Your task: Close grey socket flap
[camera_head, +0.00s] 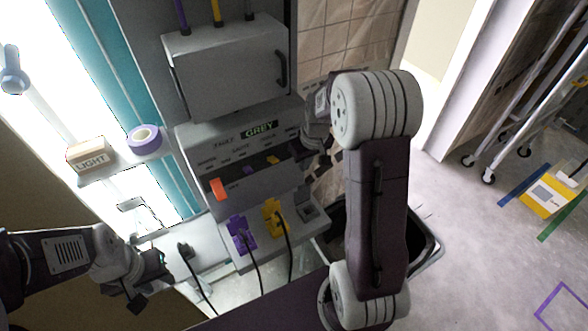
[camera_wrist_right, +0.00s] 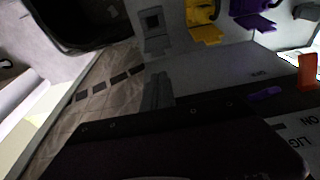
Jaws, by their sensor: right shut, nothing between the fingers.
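The grey socket (camera_head: 307,210) is at the right end of the socket row, beside the yellow socket (camera_head: 275,217) and purple socket (camera_head: 241,233). In the right wrist view the grey socket (camera_wrist_right: 152,20) shows a dark square opening, and its grey flap (camera_wrist_right: 156,45) stands out from it, open. My right gripper (camera_head: 322,140) is above the grey socket at the panel's right side, partly hidden by my arm. Its shut, empty fingers (camera_wrist_right: 157,90) point towards the flap, apart from it in the picture. My left gripper (camera_head: 148,280) is at lower left, away from the sockets; its jaw opening is unclear.
Cables run from the purple and yellow sockets. An orange switch (camera_head: 217,188) sits on the panel above them. A dark bin (camera_head: 426,238) stands below right. A box marked LIGHT (camera_head: 90,155) and a tape roll (camera_head: 145,138) rest on the left ledge.

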